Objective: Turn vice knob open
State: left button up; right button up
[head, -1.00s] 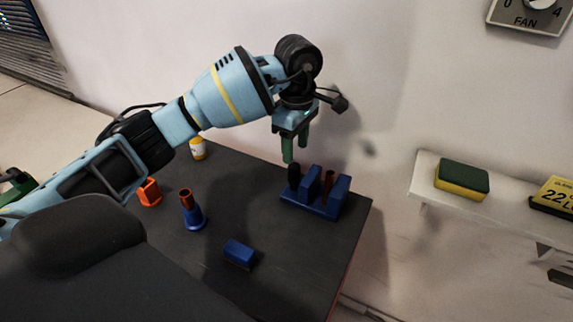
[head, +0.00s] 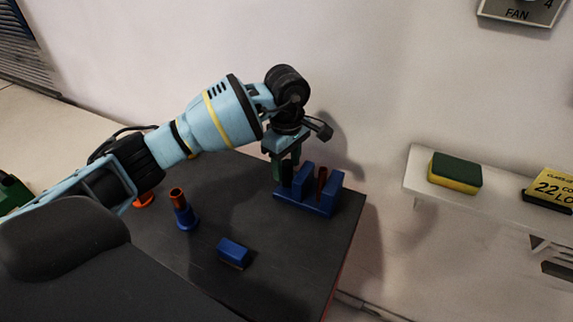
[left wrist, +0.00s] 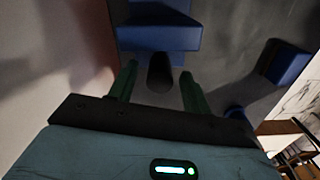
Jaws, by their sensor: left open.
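The blue vice (head: 331,190) stands near the back right corner of the dark table, with a red-brown rod (head: 320,182) upright between its jaws. Its dark round knob (left wrist: 160,72) is at the vice's left end and shows in the left wrist view. My left gripper (head: 284,172) points down at that end. Its green fingers are open, one on each side of the knob, with gaps visible in the left wrist view. In the head view the fingers largely hide the knob. My right gripper is out of view.
On the dark table (head: 270,285) are a blue block (head: 233,251), a blue stand (head: 187,219) with a brown tube, and an orange piece (head: 144,200) partly behind my arm. A wall shelf (head: 420,180) at right holds a sponge (head: 455,172). The table's front right is clear.

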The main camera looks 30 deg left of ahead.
aim_at(286, 163)
pick_arm(q)
jog(key=shift+f, duration=0.45)
jog(key=shift+c, duration=0.2)
jog(key=c, duration=1)
jog(key=shift+o, duration=0.2)
jog(key=shift+n, duration=0.6)
jog(key=o, duration=1)
jog(key=shift+r, duration=3.9)
